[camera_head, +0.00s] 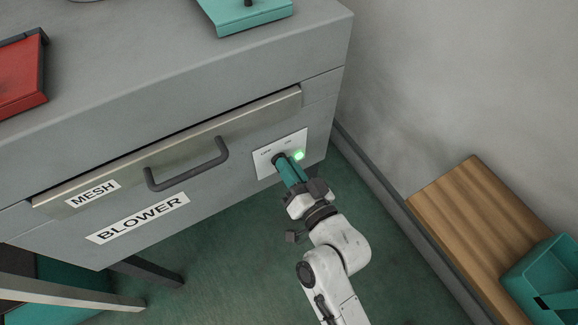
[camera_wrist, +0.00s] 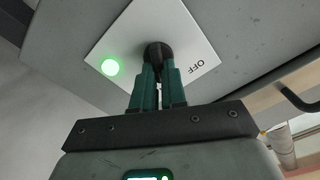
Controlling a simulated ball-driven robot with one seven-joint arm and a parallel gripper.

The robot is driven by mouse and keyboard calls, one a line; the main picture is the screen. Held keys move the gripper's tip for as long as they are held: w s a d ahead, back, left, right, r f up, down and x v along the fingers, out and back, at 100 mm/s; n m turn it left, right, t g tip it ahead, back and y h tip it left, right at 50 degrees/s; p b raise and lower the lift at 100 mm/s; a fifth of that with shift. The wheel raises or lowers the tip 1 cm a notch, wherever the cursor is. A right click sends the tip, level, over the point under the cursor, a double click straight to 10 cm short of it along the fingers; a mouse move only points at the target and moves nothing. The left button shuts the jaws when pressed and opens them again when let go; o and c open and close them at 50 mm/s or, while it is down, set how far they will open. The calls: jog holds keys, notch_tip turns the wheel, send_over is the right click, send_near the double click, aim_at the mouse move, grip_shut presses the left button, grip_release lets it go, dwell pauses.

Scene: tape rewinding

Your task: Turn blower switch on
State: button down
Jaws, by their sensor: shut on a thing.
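The blower switch is a dark round knob (camera_wrist: 157,53) on a white plate (camera_head: 267,164) on the front of the grey blower cabinet (camera_head: 200,215). A green light (camera_head: 299,155) glows on the plate beside the knob; it also shows in the wrist view (camera_wrist: 110,67). The plate's "OFF" label is readable in the wrist view, on the other side of the knob from the light. My gripper (camera_head: 282,165) reaches the plate, and its two teal fingers (camera_wrist: 158,90) are shut on the knob. The fingertips partly hide the knob.
A drawer labelled MESH with a dark handle (camera_head: 188,165) is left of the plate. A red item (camera_head: 20,75) and a teal item (camera_head: 243,14) lie on the cabinet top. A wooden surface (camera_head: 470,215) with a teal bin (camera_head: 548,282) is at right.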

jog(key=shift+f, duration=0.1)
jog(key=c, duration=1.2)
grip_release()
jog(key=shift+s, duration=0.1)
jog(key=v, duration=1)
jog(key=shift+s+d, duration=0.25)
jog(key=shift+d, duration=0.05)
